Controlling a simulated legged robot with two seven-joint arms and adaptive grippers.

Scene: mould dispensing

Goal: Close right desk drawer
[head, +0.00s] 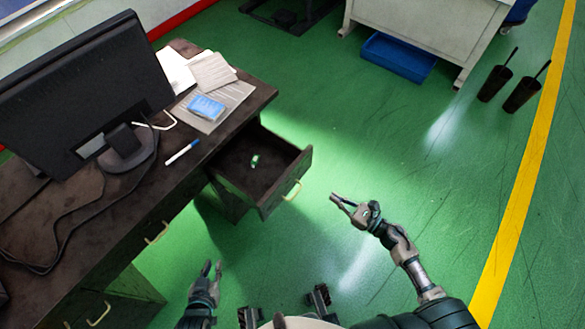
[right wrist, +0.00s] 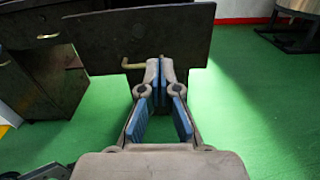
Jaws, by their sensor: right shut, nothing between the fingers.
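The right desk drawer (head: 285,190) is pulled out from the dark desk (head: 120,215). Its front panel and pale handle (head: 293,191) face my right gripper. A small green and white item (head: 254,161) lies inside. My right gripper (head: 340,201) is shut and empty, to the right of the drawer front and apart from it. In the right wrist view, the gripper's fingertips (right wrist: 166,66) point at the drawer front (right wrist: 190,40), just right of its handle (right wrist: 134,64). My left gripper (head: 212,268) is low, in front of the desk; its finger gap is unclear.
A monitor (head: 85,85), papers (head: 212,72), a blue-and-white box (head: 205,108) and a marker (head: 182,152) are on the desk. A blue bin (head: 398,58) stands below a white table at the back. Green floor right of the drawer is clear.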

